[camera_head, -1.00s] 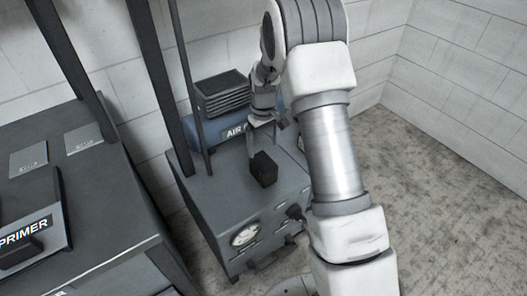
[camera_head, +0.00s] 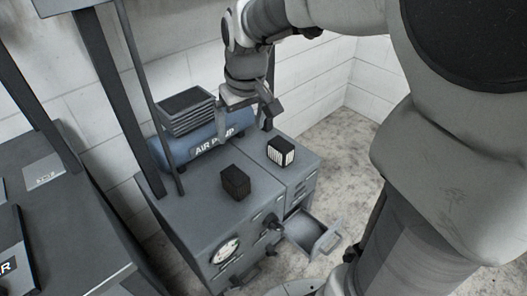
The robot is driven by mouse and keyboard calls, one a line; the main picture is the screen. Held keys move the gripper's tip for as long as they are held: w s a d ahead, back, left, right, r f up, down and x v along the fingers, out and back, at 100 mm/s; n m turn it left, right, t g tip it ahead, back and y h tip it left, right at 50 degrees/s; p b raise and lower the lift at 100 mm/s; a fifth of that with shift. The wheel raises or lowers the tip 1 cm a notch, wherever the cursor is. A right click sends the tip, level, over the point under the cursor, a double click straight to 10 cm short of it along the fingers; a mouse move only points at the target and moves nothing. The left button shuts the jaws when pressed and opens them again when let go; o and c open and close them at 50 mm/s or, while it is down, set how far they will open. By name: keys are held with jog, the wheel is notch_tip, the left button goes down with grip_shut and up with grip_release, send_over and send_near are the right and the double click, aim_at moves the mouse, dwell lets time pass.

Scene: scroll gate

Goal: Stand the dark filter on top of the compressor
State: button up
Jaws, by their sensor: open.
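A small dark block (camera_head: 236,182), which looks like the dark filter, stands on the top of the grey cabinet with a gauge. Behind it lies a blue tank labelled AIR PUMP (camera_head: 205,143), with a dark ribbed unit (camera_head: 187,110) on top; this looks like the compressor. My gripper (camera_head: 246,122) is open and empty. In the picture it is above the dark block and in front of the right end of the blue tank. Its exact height over the cabinet is hard to tell.
A second block with white stripes (camera_head: 281,151) stands on the cabinet to the right. A drawer (camera_head: 312,236) is pulled open at the right. Dark upright posts (camera_head: 113,97) stand left of the tank. A gauge (camera_head: 226,250) and knob are on the cabinet front.

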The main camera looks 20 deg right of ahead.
jog(key=s+r+m+t, duration=0.2)
jog(key=s+r, duration=0.2)
jog(key=s, duration=1.2)
jog(key=shift+s+t, duration=0.3)
jog(key=shift+s, duration=0.05)
notch_tip(320, 180, up, 17)
jog(key=p, duration=1.7)
